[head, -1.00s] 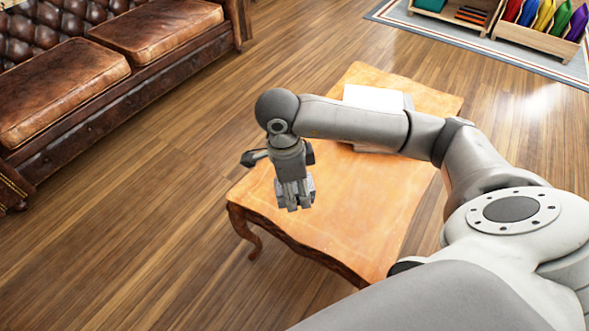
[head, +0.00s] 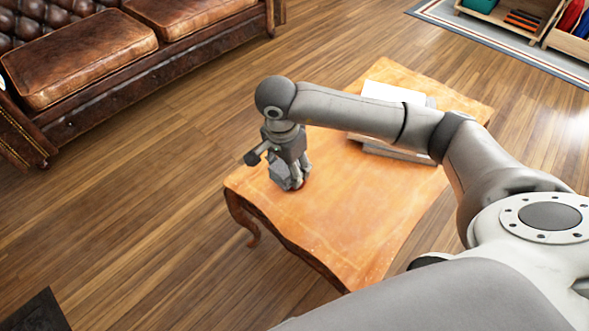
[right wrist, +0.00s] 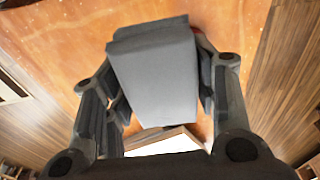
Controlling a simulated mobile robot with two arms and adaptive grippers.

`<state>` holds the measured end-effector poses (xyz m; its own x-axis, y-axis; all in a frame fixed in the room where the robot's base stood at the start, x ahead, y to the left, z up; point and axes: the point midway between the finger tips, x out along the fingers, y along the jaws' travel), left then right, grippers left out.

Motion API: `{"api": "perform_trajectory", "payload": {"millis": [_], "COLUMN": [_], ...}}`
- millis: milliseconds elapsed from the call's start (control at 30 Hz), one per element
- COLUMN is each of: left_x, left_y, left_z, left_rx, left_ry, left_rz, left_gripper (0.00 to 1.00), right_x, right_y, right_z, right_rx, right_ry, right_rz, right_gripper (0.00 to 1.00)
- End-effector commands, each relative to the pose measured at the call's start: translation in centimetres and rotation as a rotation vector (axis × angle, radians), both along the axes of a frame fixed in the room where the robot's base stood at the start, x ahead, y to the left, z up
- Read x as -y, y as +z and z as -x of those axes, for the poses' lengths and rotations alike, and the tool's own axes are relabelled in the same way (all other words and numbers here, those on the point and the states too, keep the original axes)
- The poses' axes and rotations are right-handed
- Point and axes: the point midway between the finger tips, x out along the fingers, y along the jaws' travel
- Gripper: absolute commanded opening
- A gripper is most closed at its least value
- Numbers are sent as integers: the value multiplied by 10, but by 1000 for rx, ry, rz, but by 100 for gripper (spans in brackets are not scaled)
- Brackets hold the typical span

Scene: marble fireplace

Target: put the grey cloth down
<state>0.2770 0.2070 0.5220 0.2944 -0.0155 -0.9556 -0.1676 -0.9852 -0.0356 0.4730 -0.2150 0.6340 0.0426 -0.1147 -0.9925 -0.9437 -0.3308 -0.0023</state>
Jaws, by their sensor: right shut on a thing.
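The grey cloth (right wrist: 155,75) is a folded, block-like piece between the fingers of my right gripper (right wrist: 163,100) in the right wrist view. In the head view my right gripper (head: 290,178) points down over the left part of the wooden table (head: 350,215), shut on the cloth (head: 279,174). The cloth is close above the tabletop or touching it; I cannot tell which. A small dark red bit shows beside the cloth, partly hidden. My left gripper is not in view.
A white and grey box-like object (head: 393,92) lies at the back of the table, partly behind my right arm. The tabletop's front and middle are clear. A brown leather sofa (head: 85,65) stands left. A wooden shelf (head: 562,38) is at the back right.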

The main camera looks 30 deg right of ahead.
Motion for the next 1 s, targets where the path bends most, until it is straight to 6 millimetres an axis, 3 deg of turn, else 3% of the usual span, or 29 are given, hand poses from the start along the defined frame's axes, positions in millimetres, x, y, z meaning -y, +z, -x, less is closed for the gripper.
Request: {"api": "perform_trajectory", "payload": {"millis": [167, 400, 567, 800, 1000], "left_x": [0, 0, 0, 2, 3], "left_y": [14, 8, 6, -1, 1], "left_z": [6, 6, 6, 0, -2], "left_rx": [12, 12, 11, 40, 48], "left_ry": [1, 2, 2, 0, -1], "left_rz": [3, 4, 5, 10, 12], "left_gripper": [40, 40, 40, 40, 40], "right_x": [22, 36, 41, 41, 42], "right_y": [-32, -61, -69, -100, -100], "right_z": [-30, -52, -57, -58, -59], "right_rx": [-5, -2, -2, -3, -1], "right_ry": [-6, -2, -2, -1, -1], "right_rz": [1, -1, 1, -1, 0], "right_gripper": [34, 34, 34, 34, 34]}}
